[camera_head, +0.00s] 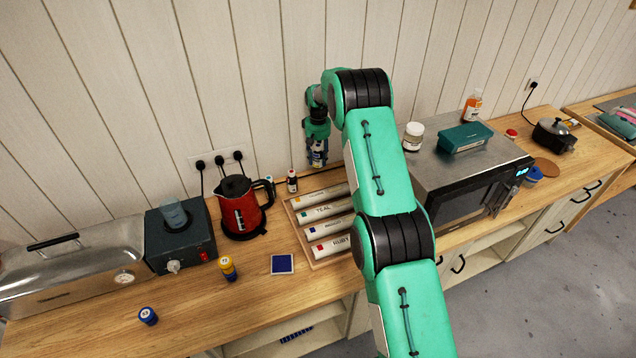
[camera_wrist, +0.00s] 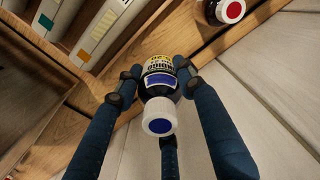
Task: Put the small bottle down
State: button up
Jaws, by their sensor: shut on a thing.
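The small bottle (camera_head: 318,161) is dark with a white cap and a white and blue label. In the wrist view the bottle (camera_wrist: 160,90) shows a blue dot on its cap and a label reading "INDIGO". My gripper (camera_wrist: 158,88) has its fingers closed around the bottle's sides. In the head view my gripper (camera_head: 317,150) holds it near the wall, behind the tray (camera_head: 345,255) of labelled tubes. Whether the bottle touches anything below cannot be told.
A similar bottle with a red dot (camera_wrist: 230,10) stands close by; the head view shows it too (camera_head: 292,181). A red kettle (camera_head: 240,207) stands to the left. A steel microwave (camera_head: 450,175) is to the right. The counter front near the blue tile (camera_head: 282,264) is fairly clear.

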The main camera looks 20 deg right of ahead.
aim_at(318, 167)
jog(key=shift+f+p, duration=0.3)
jog(key=shift+f, duration=2.6)
jog(key=shift+f+p, duration=0.3)
jog(key=shift+f, duration=1.8)
jog(key=shift+f, duration=0.15)
jog(key=o, duration=1.2)
jog(key=shift+r, duration=0.2)
jog(key=shift+r+b, duration=0.8)
jog(key=shift+r, duration=5.2)
jog(key=shift+r, duration=0.1)
